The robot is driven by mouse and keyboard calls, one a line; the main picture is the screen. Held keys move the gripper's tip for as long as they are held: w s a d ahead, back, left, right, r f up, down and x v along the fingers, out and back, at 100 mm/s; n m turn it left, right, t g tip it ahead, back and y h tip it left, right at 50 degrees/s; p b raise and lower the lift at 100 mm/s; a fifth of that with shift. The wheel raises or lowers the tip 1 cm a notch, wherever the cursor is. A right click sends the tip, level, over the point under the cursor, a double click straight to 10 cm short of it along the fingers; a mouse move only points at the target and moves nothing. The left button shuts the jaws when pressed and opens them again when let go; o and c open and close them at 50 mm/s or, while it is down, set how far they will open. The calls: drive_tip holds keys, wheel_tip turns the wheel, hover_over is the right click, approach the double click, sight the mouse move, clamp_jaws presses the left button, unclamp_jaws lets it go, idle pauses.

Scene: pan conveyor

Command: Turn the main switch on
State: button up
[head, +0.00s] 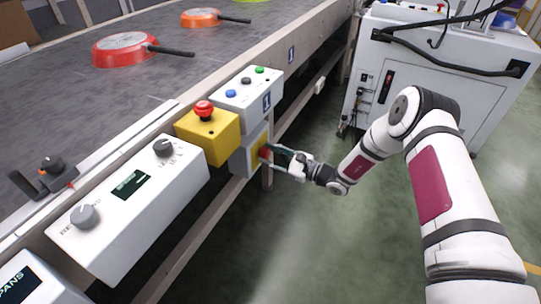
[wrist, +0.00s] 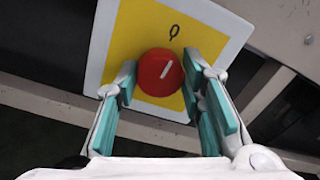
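The main switch is a round red knob (wrist: 160,72) with a white line, set on a yellow plate (wrist: 118,50) with a white border. A "0"-like mark sits above the knob in the wrist view. In the head view the knob (head: 264,152) is small and partly hidden, on the side of a grey box (head: 241,160). My gripper (wrist: 160,92) has one teal-padded finger on each side of the knob, close to it. The fingers look spread apart in the head view (head: 274,158). I cannot tell whether the pads touch the knob.
Beside the switch box are a yellow box (head: 212,143) with a red emergency button and a button panel (head: 246,92). A white control box (head: 130,205) with dials lies to the left. Pans rest on the conveyor (head: 75,85). A white cabinet (head: 440,75) stands behind my arm.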

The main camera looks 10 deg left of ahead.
drive_tip(key=shift+m, duration=0.3)
drive_tip(key=m, duration=0.2)
drive_tip(key=shift+d+m, duration=0.1)
drive_tip(key=shift+m, duration=0.3)
drive_tip(key=m, duration=0.9)
drive_tip(key=shift+f+m, duration=0.1)
drive_tip(key=shift+m, duration=0.2)
drive_tip(key=shift+m+g, duration=0.4)
drive_tip(key=shift+m, duration=1.4)
drive_tip(key=o, duration=1.1)
drive_tip(key=shift+w, duration=0.1)
drive_tip(key=shift+o, duration=0.2)
